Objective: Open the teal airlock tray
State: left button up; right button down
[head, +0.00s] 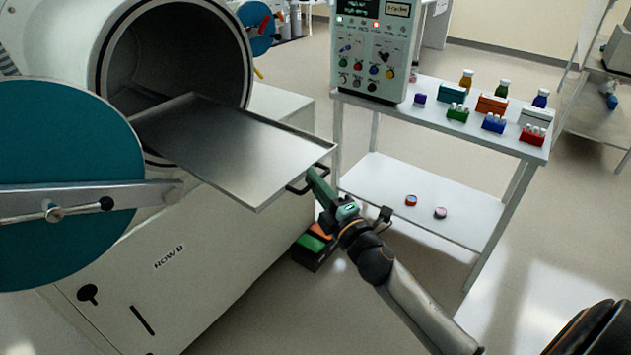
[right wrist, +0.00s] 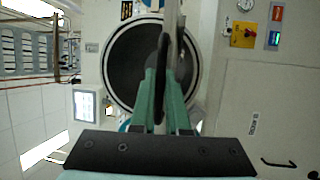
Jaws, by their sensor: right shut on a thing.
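The metal airlock tray (head: 240,150) sticks out of the round airlock opening (head: 180,55) toward the lower right and is empty. The teal airlock door (head: 65,145) stands swung open at the left, with a grey bar and black handle across it. My right gripper (head: 312,178) is shut on the tray's black handle (head: 298,186) at its front edge. In the right wrist view the green fingers (right wrist: 164,105) close on the dark handle, with the tray seen edge-on above and the round opening behind. My left gripper is not in view.
A white shelf cart (head: 430,190) stands to the right, with a control box (head: 375,50), small racks and bottles on top. Two small round items lie on its lower shelf. A dark bin (head: 315,248) sits on the floor by the cabinet, below the tray.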

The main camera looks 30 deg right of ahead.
jog(key=shift+f, duration=0.1)
dwell(0.3)
jog(key=c, duration=0.9)
grip_release()
jog(key=shift+s, duration=0.15)
jog(key=s+f+b, duration=0.2)
jog(key=s, duration=1)
jog(key=shift+s+b, duration=0.2)
jog(key=shift+b, duration=0.1)
